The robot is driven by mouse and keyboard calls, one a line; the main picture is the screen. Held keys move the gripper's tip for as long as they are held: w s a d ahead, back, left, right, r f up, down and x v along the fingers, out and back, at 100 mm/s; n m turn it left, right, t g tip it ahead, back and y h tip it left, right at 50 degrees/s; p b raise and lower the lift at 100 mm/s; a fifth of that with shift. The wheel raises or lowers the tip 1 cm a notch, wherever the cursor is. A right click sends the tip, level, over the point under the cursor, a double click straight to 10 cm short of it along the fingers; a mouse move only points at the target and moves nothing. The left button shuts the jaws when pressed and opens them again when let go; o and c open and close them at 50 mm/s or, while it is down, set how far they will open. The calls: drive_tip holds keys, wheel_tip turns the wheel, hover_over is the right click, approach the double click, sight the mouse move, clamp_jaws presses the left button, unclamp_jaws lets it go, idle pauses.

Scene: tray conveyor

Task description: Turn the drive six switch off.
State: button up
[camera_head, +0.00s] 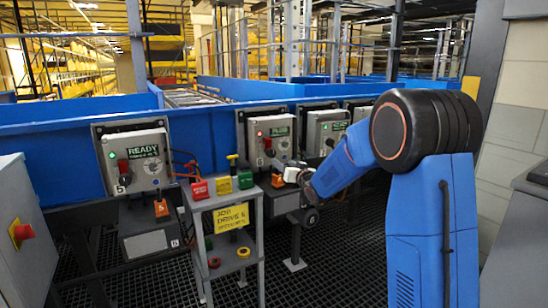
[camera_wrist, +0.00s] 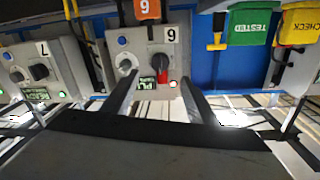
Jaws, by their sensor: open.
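My gripper (camera_head: 290,172) is in front of the box's lower right. In the wrist view my gripper (camera_wrist: 157,100) is open and empty, its two fingers spread toward the box with the switch between their directions. I see no contact with the switch.
Box 7 (camera_wrist: 38,72) sits beside it, and the READY box 5 (camera_head: 136,160) is at left. A grey stand (camera_head: 228,202) carries red, yellow and green tags close to my gripper. Orange tags hang by the boxes. A grey cabinet (camera_head: 22,230) stands far left.

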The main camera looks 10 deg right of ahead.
sight(273, 155)
drive_tip(key=x, duration=1.1)
drive_tip(key=shift+s, duration=0.1)
drive_tip(key=shift+c, duration=0.3)
drive_tip(key=c, duration=1)
